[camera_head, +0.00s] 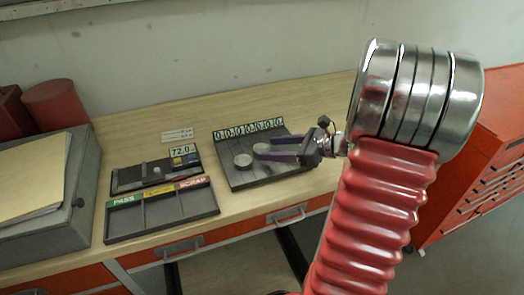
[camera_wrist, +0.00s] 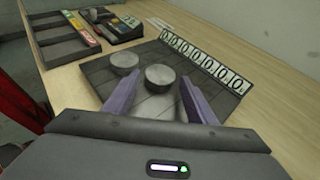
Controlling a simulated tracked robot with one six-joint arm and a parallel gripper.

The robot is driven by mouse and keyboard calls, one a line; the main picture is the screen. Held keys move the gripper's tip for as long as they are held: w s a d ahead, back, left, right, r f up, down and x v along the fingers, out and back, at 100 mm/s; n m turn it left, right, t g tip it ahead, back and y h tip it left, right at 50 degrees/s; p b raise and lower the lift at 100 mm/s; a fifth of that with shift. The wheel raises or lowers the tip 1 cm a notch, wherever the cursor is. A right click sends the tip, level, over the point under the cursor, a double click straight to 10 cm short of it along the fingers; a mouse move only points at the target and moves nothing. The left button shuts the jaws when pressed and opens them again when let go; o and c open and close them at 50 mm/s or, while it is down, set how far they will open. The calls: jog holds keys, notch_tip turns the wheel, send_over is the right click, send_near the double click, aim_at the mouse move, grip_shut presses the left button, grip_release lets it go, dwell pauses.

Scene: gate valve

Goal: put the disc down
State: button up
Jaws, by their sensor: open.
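My gripper (camera_head: 268,148) is open over a dark grey tray (camera_head: 235,179), with its two purple fingers spread. A round grey disc (camera_wrist: 159,77) lies between the fingertips in the wrist view, with a gap to the fingers visible on both sides. It also shows at the fingertips in the head view (camera_head: 261,147). A second grey disc (camera_head: 243,160) lies flat on the tray, just left of the fingers. It also shows in the wrist view (camera_wrist: 124,61). The tray surface between the fingers is partly shadowed, so details there are unclear.
A row of number plates (camera_head: 249,129) runs along the tray's back edge. To the left are a sorting tray (camera_head: 160,211) labelled pass and scrap, and a gauge reading 72.0 (camera_head: 183,151). A grey box (camera_head: 45,230) stands at far left.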

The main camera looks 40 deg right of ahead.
aim_at(267, 149)
jog(key=shift+x, duration=1.45)
jog(key=shift+c, duration=0.2)
jog(key=shift+d, duration=0.1)
jog(key=c, duration=1.2)
jog(key=shift+r, duration=5.05)
